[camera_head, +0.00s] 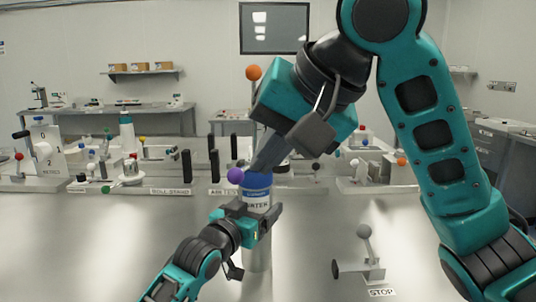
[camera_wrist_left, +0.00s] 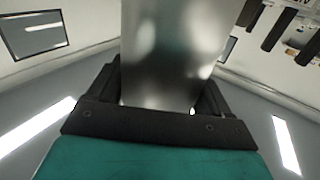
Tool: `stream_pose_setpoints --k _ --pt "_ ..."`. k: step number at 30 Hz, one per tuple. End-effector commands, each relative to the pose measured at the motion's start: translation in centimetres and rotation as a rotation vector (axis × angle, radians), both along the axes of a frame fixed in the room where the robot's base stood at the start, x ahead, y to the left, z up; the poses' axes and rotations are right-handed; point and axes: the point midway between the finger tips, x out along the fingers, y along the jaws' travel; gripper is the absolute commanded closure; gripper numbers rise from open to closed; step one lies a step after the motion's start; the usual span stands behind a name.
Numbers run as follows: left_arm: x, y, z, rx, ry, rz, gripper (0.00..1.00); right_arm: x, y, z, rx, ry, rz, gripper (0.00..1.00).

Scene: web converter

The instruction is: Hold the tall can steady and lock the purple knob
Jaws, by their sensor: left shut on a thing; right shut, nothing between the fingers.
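The tall can (camera_head: 257,258) is a metal cylinder with a blue top and a white label, upright in the middle of the head view. My left gripper (camera_head: 256,222) is shut around it below the label. In the left wrist view the can's shiny metal side (camera_wrist_left: 172,55) stands between the fingers. The purple knob (camera_head: 236,175) is a small ball at the upper left of the can's top. My right gripper (camera_head: 258,164) is shut and empty, its fingers pointing down to just above the blue top, right of the knob. Whether it touches either is unclear. The knob's stem is hidden.
A lever fixture with a grey ball (camera_head: 364,231) stands on the metal table (camera_head: 110,235) at the right, by a STOP label (camera_head: 382,292). Several black upright plates (camera_head: 214,165) and small devices line the table's back. The table's left front is clear.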

Motion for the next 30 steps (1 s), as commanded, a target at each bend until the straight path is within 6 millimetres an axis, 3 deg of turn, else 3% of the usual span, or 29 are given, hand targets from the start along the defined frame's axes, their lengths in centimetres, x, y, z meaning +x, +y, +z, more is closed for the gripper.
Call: stream_pose_setpoints --k 1,30 --pt "0.0 0.1 -1.3 0.008 0.027 0.002 0.83 0.0 0.0 -0.1 0.0 0.0 0.0 1.0" --pt "0.0 0.1 -0.5 0.009 0.023 0.003 0.83 0.0 0.0 1.0 0.0 0.0 0.0 1.0"
